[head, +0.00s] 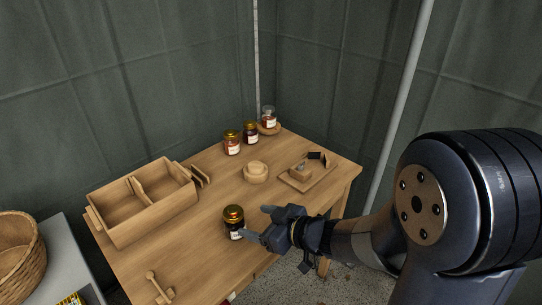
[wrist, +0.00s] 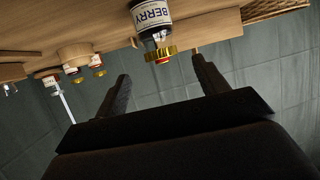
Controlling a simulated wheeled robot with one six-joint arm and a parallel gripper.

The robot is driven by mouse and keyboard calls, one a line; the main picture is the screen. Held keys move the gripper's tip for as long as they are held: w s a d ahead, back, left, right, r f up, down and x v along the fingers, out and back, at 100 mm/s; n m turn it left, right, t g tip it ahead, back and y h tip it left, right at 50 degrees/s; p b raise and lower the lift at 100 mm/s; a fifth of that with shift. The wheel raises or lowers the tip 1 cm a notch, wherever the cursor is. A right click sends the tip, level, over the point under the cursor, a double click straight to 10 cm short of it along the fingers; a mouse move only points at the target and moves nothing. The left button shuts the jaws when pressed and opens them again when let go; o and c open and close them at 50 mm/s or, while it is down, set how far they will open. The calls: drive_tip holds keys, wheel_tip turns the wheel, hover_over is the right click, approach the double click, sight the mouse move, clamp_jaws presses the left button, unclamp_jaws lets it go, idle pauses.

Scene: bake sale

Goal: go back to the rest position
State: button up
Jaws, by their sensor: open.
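My gripper (head: 259,222) is open and empty, low over the front edge of the wooden table (head: 200,240). Its two fingers also show in the wrist view (wrist: 161,70), spread wide. A dark jar with a gold lid (head: 234,224) stands upright on the table just left of the fingertips. The wrist view is upside down, and there the jar (wrist: 153,22) lies beyond the fingertips, with "BERRY" readable on its label. I see no finger closed on it; whether one touches it I cannot tell.
A wooden divided box (head: 120,207) is at the table's left, a wooden dipper (head: 157,287) at its front left. Several jars (head: 232,143) stand at the back. A round wooden piece (head: 256,172) and a board (head: 302,184) lie mid-right. A pole (head: 405,90) rises behind my arm.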

sight(227, 209)
drive_tip(key=b+x, duration=0.2)
drive_tip(key=x, duration=0.9)
drive_tip(key=shift+f, duration=0.15)
drive_tip(key=shift+a+r+p, duration=0.1)
drive_tip(key=shift+r+p, duration=0.6)
drive_tip(key=shift+r, duration=1.2)
